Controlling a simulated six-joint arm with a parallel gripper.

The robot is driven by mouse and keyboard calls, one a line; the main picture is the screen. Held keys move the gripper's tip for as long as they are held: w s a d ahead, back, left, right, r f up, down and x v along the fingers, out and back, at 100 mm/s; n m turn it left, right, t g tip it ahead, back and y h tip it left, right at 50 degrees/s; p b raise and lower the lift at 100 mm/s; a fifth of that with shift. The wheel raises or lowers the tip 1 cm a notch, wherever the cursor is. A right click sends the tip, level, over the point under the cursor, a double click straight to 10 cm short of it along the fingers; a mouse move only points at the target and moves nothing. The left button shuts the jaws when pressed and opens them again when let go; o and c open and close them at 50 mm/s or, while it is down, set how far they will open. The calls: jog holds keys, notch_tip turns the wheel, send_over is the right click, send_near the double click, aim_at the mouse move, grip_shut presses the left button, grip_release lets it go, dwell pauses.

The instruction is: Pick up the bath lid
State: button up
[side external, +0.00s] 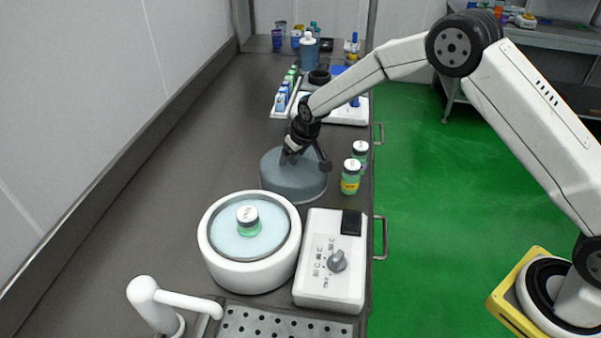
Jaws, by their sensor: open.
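The bath lid, a round grey-blue piece (290,188), rests on the dark counter behind the white round bath (245,275). My gripper (306,161) is over the top of the lid, pointing down, with its fingers apart. The fingers overlap the lid's top in this view. I cannot tell whether they touch it, and any knob on the lid is hidden by the gripper. The bath is uncovered and holds pale blue liquid, with a white-capped jar with a green lower part (248,222) standing in it.
A white control box with a knob (328,285) stands right of the bath. Two capped jars, one with a yellow label (350,178) and one behind it (360,152), stand close right of the lid. A white tap (160,300) is at front left. The counter's left side is clear.

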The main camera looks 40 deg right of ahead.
grip_shut()
dwell(0.5)
jog(key=shift+r, duration=0.7)
jog(key=s+d+r, duration=0.1)
jog(key=s+r, duration=1)
jog(key=s, duration=0.3)
jog(key=shift+d+r, duration=0.25)
jog(key=shift+r, duration=0.05)
